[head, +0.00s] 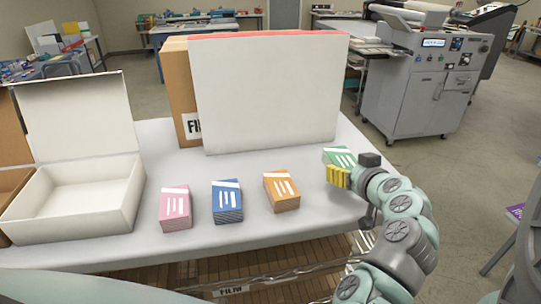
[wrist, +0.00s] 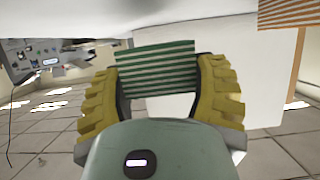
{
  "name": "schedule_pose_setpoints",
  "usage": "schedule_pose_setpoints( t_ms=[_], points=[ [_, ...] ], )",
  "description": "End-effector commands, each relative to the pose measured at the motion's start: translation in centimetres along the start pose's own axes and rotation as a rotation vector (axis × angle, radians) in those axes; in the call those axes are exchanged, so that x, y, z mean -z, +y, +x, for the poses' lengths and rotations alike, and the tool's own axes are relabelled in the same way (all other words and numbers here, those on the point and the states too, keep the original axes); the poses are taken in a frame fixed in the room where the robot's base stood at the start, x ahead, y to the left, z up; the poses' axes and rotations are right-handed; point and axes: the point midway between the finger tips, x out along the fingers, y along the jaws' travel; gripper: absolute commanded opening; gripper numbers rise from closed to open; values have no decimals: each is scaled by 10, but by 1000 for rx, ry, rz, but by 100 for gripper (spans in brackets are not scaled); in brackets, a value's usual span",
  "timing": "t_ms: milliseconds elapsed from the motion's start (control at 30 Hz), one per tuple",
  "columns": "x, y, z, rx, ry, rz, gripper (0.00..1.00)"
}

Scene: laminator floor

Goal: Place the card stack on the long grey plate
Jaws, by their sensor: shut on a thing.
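A green card stack (head: 340,155) with a white band and stripes is at the right end of the white table. My gripper (head: 340,176) with yellow fingers reaches it from the front right and is shut on it. In the wrist view the stack's green and white layered side (wrist: 155,68) sits between the two ribbed yellow fingers (wrist: 156,90). I cannot tell whether the stack touches the table. I cannot make out a long grey plate for certain in either view.
Pink (head: 175,208), blue (head: 227,201) and orange (head: 282,190) card stacks stand in a row on the table (head: 150,250). An open white box (head: 85,195) is at left. A large white panel (head: 268,95) stands behind. A grey machine (head: 420,80) is at back right.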

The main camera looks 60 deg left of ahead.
Motion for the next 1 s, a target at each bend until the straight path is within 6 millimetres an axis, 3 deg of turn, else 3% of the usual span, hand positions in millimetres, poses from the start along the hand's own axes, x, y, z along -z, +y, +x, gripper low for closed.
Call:
schedule_pose_setpoints(
  t_ms=[300, 767, 800, 1000],
  points=[
    [-31, 0, 12, 0, -4, 4, 20],
    [-37, 1, 15, -3, -1, 2, 20],
    [-37, 1, 15, -3, -1, 1, 66],
    [-36, 0, 14, -1, -2, 1, 87]
  ],
)
